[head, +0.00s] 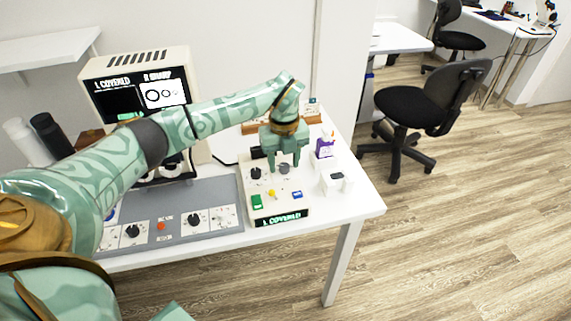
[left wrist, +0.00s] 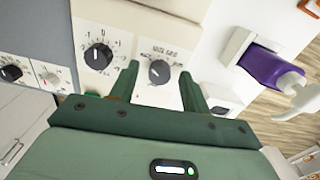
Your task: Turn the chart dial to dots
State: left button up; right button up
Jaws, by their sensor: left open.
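A cream control box (head: 272,205) on the white table carries a black dial (head: 256,173) and a grey dial (head: 284,169). The left wrist view also shows the black dial (left wrist: 98,57) and the grey dial (left wrist: 159,72) with small markings above it, too blurred to read. I cannot tell from the labels which is the chart dial. My left gripper (head: 286,164) is open, pointing down over the grey dial. In the left wrist view its fingers (left wrist: 160,76) stand on either side of that dial, with gaps visible. My right gripper is not in view.
A grey panel (head: 180,238) with more dials lies left. A purple container (head: 324,148) and white holder (head: 335,182) stand right. A lit screen (head: 162,94) stands behind.

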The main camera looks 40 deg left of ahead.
pick_arm(q)
jog(key=shift+f, duration=0.25)
jog(key=c, duration=1)
jog(key=shift+r, duration=0.1)
